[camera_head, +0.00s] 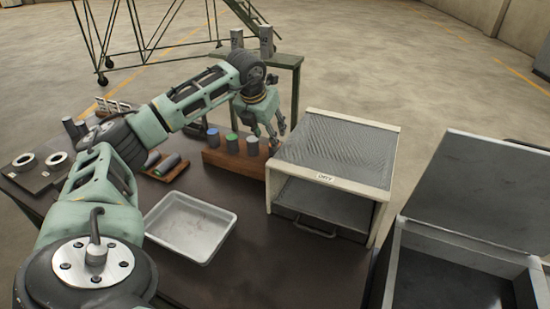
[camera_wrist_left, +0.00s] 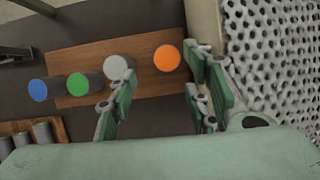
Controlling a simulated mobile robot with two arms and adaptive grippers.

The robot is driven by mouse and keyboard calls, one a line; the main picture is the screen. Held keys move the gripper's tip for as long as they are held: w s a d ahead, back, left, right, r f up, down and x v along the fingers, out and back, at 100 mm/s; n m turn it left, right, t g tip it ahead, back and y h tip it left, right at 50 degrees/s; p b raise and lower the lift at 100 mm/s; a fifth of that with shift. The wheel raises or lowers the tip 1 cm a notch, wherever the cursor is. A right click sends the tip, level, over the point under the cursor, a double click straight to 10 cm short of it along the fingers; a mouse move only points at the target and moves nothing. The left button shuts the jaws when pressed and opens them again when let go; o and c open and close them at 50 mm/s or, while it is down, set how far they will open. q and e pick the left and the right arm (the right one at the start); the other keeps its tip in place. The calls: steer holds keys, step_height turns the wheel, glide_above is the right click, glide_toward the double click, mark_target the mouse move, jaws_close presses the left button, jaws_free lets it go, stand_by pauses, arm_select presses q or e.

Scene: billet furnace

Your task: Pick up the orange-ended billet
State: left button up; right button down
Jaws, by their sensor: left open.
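The orange-ended billet (camera_wrist_left: 167,58) stands at the right end of a row on a wooden rack in the left wrist view. In the head view my gripper hides its orange end. My left gripper (camera_head: 268,122) is over the right end of the rack. It is open and empty, its fingers (camera_wrist_left: 157,98) spread wide. In the wrist view the orange end lies ahead of the gap, nearer the right finger. A grey-ended billet (camera_wrist_left: 118,68) is just left of it, near the left finger. My right gripper is not in view.
Green-ended (camera_head: 232,143) and blue-ended (camera_head: 213,137) billets share the wooden rack (camera_head: 222,160). A mesh-topped furnace box (camera_head: 340,148) stands close to the right of the gripper. A metal tray (camera_head: 190,226) sits in front, and an open-lidded bin (camera_head: 450,250) stands at right.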

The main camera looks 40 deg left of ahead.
arm_select(q)
steer(key=x, duration=0.2)
steer(key=p+x, duration=0.1)
steer(key=x, duration=0.1)
steer(key=p+x, duration=0.1)
steer(key=x, duration=0.1)
steer(key=shift+d+f, duration=0.3)
steer(key=shift+d, duration=0.05)
steer(key=shift+w+a+f, duration=0.1)
steer(key=shift+w+f, duration=0.05)
steer(key=shift+f, duration=0.25)
jaws_close()
steer(key=shift+r, duration=0.1)
